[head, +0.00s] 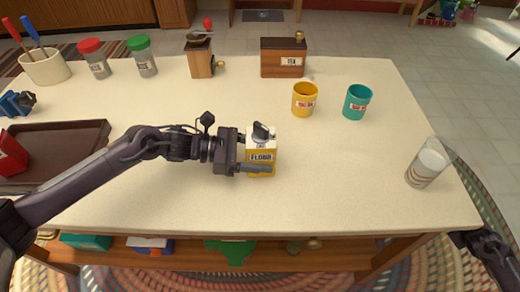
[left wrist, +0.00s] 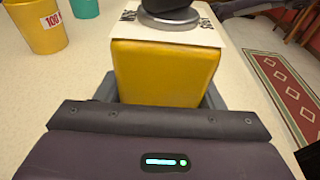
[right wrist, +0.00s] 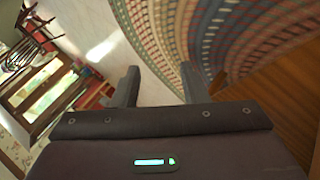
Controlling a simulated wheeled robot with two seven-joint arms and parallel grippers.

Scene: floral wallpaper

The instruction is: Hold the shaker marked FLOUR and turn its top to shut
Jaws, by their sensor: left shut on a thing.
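Whether the top is open or shut I cannot tell. My right gripper (right wrist: 158,85) is open and empty, off the table's right edge, over the floor and braided rug.
A yellow cup (head: 305,99) and a teal cup (head: 357,102) stand behind and right of the shaker. A glass (head: 427,163) stands near the right edge. The front right table is clear.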

